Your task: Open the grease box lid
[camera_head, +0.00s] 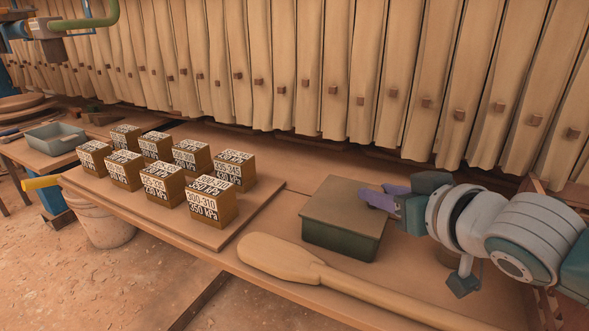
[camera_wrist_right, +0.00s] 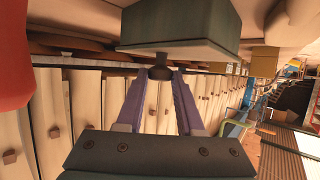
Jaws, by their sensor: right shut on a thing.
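The grease box (camera_head: 340,238) is a dark green box with a brownish flat lid (camera_head: 342,204), standing on the bench right of the middle in the head view. The lid lies flat on the box. My right gripper (camera_head: 372,197) reaches in from the right to the lid's right side. In the right wrist view the box (camera_wrist_right: 185,22) is at the top, and the purple fingers of my right gripper (camera_wrist_right: 160,78) are shut on a small dark knob (camera_wrist_right: 160,70) at the box's edge. The knob is hidden in the head view. My left gripper is out of view.
Several labelled blocks (camera_head: 212,201) stand on a board (camera_head: 262,212) left of the box. A wooden paddle (camera_head: 285,259) lies in front of it. Hanging filter cloths (camera_head: 310,70) line the back. A grey-green tray (camera_head: 55,138) sits at far left.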

